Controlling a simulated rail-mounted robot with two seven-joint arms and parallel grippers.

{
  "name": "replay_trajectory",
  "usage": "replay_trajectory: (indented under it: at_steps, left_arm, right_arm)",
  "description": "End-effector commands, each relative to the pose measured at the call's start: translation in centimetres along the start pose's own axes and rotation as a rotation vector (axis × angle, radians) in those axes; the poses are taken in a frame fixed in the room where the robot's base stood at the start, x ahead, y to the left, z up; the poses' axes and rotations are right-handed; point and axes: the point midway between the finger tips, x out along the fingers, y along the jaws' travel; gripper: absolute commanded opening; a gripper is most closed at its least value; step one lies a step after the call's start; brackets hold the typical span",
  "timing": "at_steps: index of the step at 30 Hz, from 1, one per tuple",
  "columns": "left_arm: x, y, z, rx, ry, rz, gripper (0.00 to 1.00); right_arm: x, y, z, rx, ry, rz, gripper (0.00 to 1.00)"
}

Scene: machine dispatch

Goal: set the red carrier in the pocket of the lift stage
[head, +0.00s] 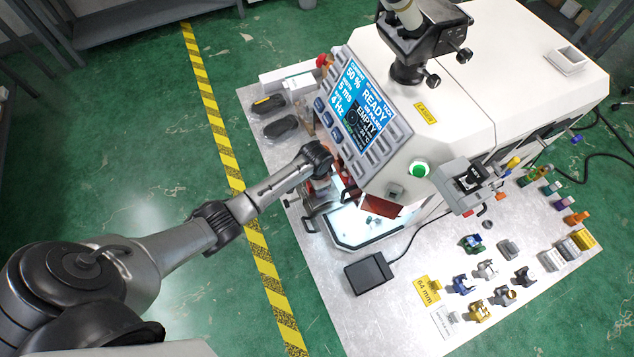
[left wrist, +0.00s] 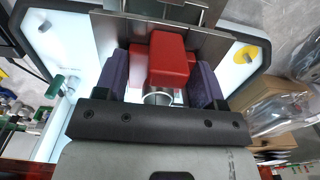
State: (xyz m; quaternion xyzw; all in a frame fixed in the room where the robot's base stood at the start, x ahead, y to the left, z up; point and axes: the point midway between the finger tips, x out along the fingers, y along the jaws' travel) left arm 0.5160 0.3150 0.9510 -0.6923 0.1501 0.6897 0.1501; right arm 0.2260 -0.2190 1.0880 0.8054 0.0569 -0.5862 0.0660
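The red carrier (left wrist: 168,62) is a red block with a silver metal cylinder below it in the left wrist view. My right gripper is not in view.
The machine's screen (head: 362,100) overhangs the opening and reads READY and EMPTY. A red panel (head: 381,207) hangs at the opening's right. A black pedal (head: 369,273) lies in front. Several coloured clamps (head: 485,268) stand at right. A yellow disc (left wrist: 246,53) is on the white floor plate.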

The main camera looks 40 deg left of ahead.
Motion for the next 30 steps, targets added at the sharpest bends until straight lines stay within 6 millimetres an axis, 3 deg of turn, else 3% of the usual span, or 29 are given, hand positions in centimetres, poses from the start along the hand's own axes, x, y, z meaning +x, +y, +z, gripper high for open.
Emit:
replay_trajectory:
  at_steps: [8,20,30]
  left_arm:
    - [0.4,0.1,0.3,0.001,-0.008,0.002,0.89]
    - [0.2,0.3,0.3,0.002,-0.008,0.006,0.89]
    - [-4.5,0.1,0.1,0.001,0.000,0.001,0.89]
  right_arm:
    - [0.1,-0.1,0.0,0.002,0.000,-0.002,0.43]
    - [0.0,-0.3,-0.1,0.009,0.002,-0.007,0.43]
    - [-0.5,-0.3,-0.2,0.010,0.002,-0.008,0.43]
